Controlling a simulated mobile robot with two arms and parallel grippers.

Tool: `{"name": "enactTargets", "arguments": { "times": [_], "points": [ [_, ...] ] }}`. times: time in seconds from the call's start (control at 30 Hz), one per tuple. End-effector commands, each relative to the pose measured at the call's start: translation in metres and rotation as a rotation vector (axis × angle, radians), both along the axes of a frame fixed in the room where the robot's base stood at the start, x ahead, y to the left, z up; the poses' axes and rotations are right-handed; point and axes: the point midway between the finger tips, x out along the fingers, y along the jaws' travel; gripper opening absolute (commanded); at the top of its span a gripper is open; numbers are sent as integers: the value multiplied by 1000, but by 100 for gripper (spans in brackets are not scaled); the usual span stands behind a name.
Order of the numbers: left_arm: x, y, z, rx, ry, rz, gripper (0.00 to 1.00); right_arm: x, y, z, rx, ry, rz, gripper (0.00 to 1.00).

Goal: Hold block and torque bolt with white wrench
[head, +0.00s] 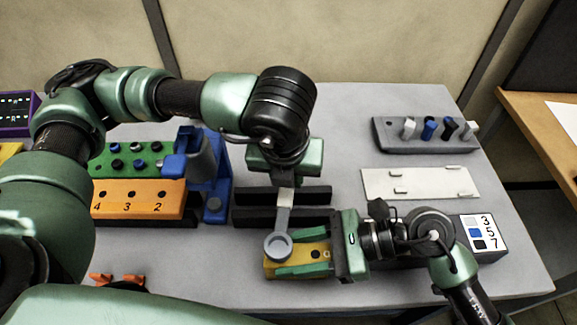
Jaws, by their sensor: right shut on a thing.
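A yellow block (272,268) lies near the table's front edge, with a dark hole showing on its top. My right gripper (304,257) comes from the right and is shut on the block, one green finger along each side. A pale grey-white wrench (284,214) reaches down from my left gripper (286,178), which appears shut on its upper end; the fingertips are mostly hidden. The wrench's ring end is over the block's left part. The bolt is not clearly visible, and I cannot tell whether the ring touches the block.
Black bars (313,195) lie behind the block. An orange numbered block (142,203), a green block with dark holes (103,160) and a blue stand (215,180) are at left. A grey rack of pegs (398,137), a white plate (420,183) and a numbered box (496,253) are at right.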

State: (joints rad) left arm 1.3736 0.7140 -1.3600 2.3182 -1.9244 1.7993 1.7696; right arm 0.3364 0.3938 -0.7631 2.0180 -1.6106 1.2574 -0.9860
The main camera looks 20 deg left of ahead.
Motion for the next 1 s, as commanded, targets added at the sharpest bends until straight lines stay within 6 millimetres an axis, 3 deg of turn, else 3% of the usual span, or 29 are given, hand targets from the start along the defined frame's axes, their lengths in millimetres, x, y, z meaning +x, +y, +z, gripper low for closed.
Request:
{"name": "enactTargets", "arguments": {
  "times": [1.0],
  "points": [
    [0,-1,-9,-1,0,0,0,0,0,-1,-2,2,0,0]
  ]
}}
